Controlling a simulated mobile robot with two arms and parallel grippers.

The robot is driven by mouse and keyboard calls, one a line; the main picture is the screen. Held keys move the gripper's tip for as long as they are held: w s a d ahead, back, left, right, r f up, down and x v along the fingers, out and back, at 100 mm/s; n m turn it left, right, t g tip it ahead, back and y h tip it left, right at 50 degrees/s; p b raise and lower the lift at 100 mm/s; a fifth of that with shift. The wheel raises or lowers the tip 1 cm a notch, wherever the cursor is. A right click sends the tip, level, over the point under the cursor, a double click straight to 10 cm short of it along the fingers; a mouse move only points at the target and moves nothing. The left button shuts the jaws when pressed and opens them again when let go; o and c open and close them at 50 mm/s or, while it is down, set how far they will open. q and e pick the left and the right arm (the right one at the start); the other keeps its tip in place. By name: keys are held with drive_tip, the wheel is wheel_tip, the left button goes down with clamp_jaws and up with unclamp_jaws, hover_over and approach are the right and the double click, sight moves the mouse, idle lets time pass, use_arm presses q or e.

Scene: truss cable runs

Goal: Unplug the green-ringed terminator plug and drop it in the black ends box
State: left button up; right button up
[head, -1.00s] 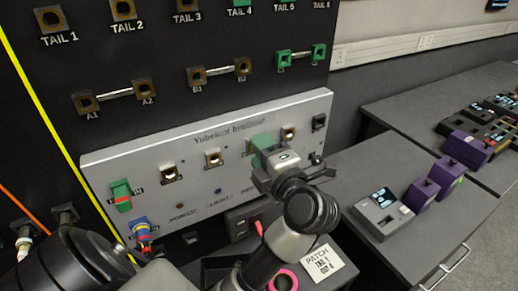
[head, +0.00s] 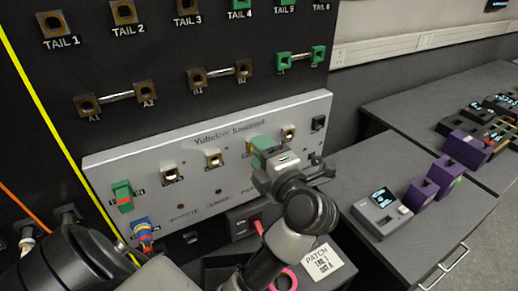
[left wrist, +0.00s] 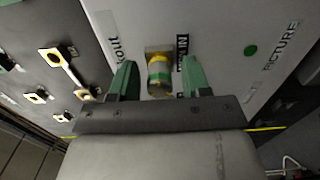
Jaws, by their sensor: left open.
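In the left wrist view a short plug (left wrist: 160,74) with yellow and green bands sits in a socket on the grey panel. My left gripper (left wrist: 158,82) is open, with one green fingertip on each side of the plug and a visible gap to each. In the head view the left gripper (head: 264,148) is at the right half of the panel and hides the plug. My right gripper is not in view. I cannot make out the black ends box for certain.
The grey panel (head: 145,172) has other sockets and a green plug (head: 122,195) at its left. A PATCH note (head: 322,262) and a pink ring (head: 284,281) lie below my arm. A grey device (head: 381,212) and purple boxes (head: 422,193) stand on the right bench.

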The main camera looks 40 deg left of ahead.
use_arm(q)
clamp_jaws()
drive_tip(key=shift+f+n+b, duration=0.15)
drive_tip(key=shift+n+b, duration=0.25)
drive_tip(key=shift+b, duration=0.15)
drive_tip(key=shift+n+b, duration=0.65)
drive_tip(key=shift+n, duration=0.05)
drive_tip(key=shift+n, duration=0.3)
